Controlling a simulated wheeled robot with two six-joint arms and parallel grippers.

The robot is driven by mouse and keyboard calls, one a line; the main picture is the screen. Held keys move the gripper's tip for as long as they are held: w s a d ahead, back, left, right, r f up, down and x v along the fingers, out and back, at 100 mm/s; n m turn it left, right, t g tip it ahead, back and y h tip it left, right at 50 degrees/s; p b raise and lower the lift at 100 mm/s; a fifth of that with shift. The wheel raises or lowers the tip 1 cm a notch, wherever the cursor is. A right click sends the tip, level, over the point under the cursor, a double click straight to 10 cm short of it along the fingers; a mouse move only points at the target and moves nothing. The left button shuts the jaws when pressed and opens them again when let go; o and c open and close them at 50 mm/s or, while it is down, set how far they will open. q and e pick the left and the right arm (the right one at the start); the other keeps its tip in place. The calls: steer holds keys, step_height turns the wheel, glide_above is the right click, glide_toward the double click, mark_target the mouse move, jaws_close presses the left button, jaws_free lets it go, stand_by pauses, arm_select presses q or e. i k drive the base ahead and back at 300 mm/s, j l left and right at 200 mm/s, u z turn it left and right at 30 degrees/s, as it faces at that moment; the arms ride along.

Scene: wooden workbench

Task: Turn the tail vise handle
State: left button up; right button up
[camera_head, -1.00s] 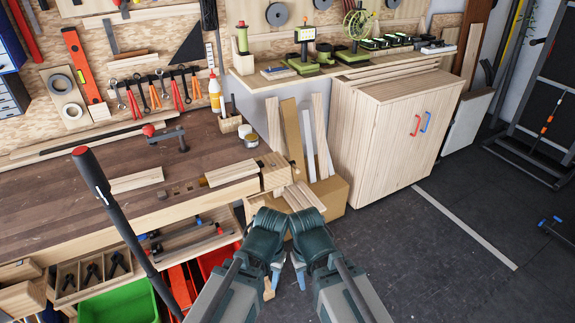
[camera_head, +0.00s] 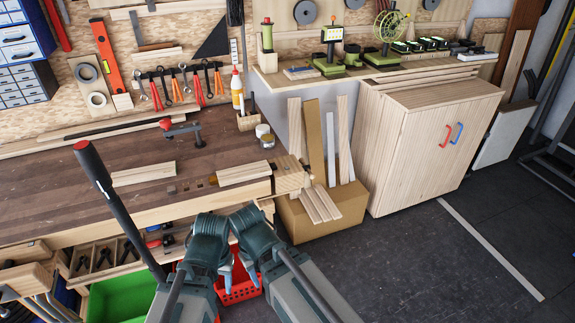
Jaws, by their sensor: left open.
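The tail vise (camera_head: 291,177) is the pale wooden block at the right front corner of the workbench (camera_head: 110,217). Its handle is not clearly visible; my wrists cover part of the area in front of the vise. My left gripper (camera_head: 226,270) points down in front of the bench, below and left of the vise. It is open, with nothing seen in it. My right gripper (camera_head: 248,264) hangs close beside it, also pointing down and apart from the vise. Its fingers are mostly hidden, so its opening cannot be told.
A red basket (camera_head: 240,291) and a green bin (camera_head: 122,298) sit below the bench. A cardboard box with wood strips (camera_head: 292,219) stands right of the vise, beside a wooden cabinet (camera_head: 425,150). Loose boards (camera_head: 143,174) lie on the bench. Floor at right is clear.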

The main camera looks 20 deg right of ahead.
mark_target(307, 168)
steer(key=i+l+u, duration=0.15)
steer(key=l+u, duration=0.15)
steer(key=l, duration=0.45)
steer(key=l+u, duration=0.35)
steer(key=l, duration=0.4)
steer(key=l+u, duration=0.2)
steer(key=l, duration=3.35)
steer(key=k, duration=0.05)
